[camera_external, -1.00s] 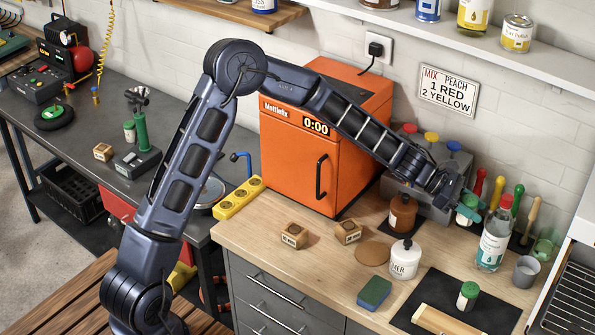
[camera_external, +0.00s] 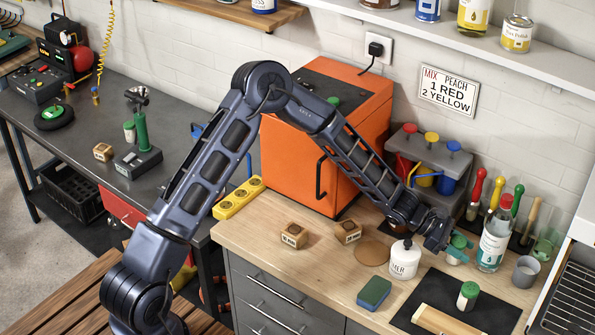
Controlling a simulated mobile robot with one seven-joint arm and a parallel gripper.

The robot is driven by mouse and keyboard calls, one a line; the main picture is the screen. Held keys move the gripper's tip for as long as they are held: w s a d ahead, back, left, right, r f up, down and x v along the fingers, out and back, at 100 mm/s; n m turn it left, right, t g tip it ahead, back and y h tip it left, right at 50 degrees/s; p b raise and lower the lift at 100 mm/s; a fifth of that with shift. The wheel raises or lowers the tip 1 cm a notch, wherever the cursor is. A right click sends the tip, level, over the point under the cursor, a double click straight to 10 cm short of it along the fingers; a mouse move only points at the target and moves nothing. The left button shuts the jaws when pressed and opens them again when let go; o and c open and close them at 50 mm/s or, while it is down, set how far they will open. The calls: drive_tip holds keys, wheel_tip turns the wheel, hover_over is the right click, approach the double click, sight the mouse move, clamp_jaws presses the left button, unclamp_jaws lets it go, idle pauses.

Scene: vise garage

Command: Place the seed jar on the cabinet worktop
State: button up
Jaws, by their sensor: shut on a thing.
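My gripper (camera_external: 460,250), with teal fingers, is at the right end of the wooden cabinet worktop (camera_external: 268,212). It is shut on a small green-lidded jar (camera_external: 459,241), which I take as the seed jar. The fingers and wrist hide much of it. It is low over the worktop, just left of the clear bottle; I cannot tell whether its base touches the wood. A similar green-lidded jar (camera_external: 467,296) stands on the black mat (camera_external: 488,292).
The clear bottle with a red cap (camera_external: 493,240) and a grey cup (camera_external: 526,271) stand right of my gripper. A white MLR jar (camera_external: 404,262), a cork disc (camera_external: 371,253) and a green sponge (camera_external: 374,293) lie to its left. A paint rack (camera_external: 428,152) stands behind.

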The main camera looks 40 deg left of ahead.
drive_tip(key=shift+f, duration=0.25)
drive_tip(key=o, duration=1)
